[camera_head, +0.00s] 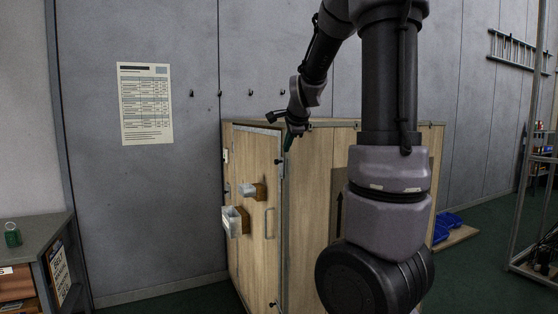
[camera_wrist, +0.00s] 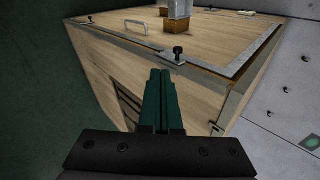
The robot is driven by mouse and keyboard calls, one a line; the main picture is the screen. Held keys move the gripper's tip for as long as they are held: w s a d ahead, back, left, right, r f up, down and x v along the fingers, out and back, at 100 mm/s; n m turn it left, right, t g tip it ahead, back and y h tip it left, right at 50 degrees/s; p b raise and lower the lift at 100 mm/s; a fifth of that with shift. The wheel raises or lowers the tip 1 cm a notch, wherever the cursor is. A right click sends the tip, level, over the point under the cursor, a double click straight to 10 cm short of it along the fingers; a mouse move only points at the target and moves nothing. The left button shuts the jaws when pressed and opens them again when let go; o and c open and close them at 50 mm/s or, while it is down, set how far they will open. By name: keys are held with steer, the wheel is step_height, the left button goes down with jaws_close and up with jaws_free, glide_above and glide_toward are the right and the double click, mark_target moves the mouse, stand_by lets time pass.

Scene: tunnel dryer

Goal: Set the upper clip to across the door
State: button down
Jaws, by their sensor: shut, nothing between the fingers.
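The wooden dryer door (camera_head: 254,205) faces left on the wooden cabinet and looks closed or nearly so. The upper clip (camera_head: 277,161) is a small dark knob at the door's upper right edge. In the wrist view the upper clip (camera_wrist: 178,55) shows as a black knob on a small metal plate by the door's edge. Its exact turn is hard to tell. My gripper (camera_head: 288,143) is shut and empty, just above the clip in the head view. In the wrist view its green fingers (camera_wrist: 161,75) point at the clip, apparently without touching it.
A door handle (camera_head: 266,223), a lower clip (camera_head: 273,304) and two metal ducts on wooden blocks (camera_head: 235,221) stand out from the door. A grey cabinet (camera_head: 40,245) with a green can (camera_head: 12,235) stands left. A notice (camera_head: 145,104) hangs on the wall.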

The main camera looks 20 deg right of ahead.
mark_target(283, 160)
steer(key=w+r+x, duration=0.1)
steer(key=x, duration=1)
steer(key=shift+w+d, duration=0.2)
steer(key=shift+w, duration=0.45)
